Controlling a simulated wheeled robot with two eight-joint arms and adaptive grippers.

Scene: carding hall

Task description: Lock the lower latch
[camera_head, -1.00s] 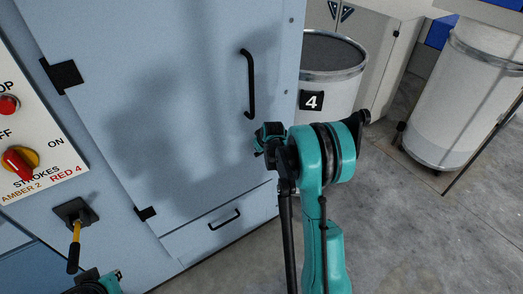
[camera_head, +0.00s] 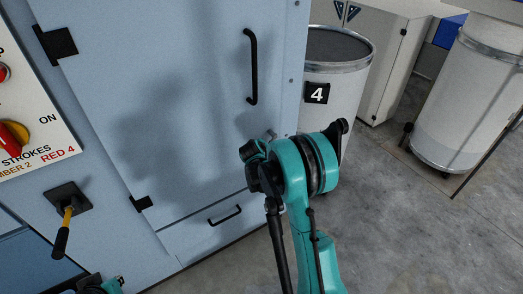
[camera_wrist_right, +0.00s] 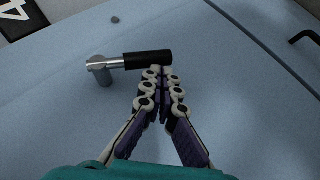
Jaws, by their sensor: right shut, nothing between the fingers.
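The lower latch (camera_wrist_right: 146,60) shows in the right wrist view on the pale blue door (camera_wrist_right: 230,110). It has a round metal pivot and a black grip lying level across that picture. My right gripper (camera_wrist_right: 161,72) is shut and empty, with its fingertips at the grip's near side, by its right end; I cannot tell whether they touch. In the head view the same door (camera_head: 190,80) is seen, but my right wrist and arm hide the right fingers and most of the latch area. Only a teal part of my left arm shows at the bottom left; its fingers are out of view.
The door has a tall black handle (camera_head: 252,66). Below it is a drawer with a small handle (camera_head: 225,215). A yellow and black lever (camera_head: 64,232) and a control panel (camera_head: 45,140) are at left.

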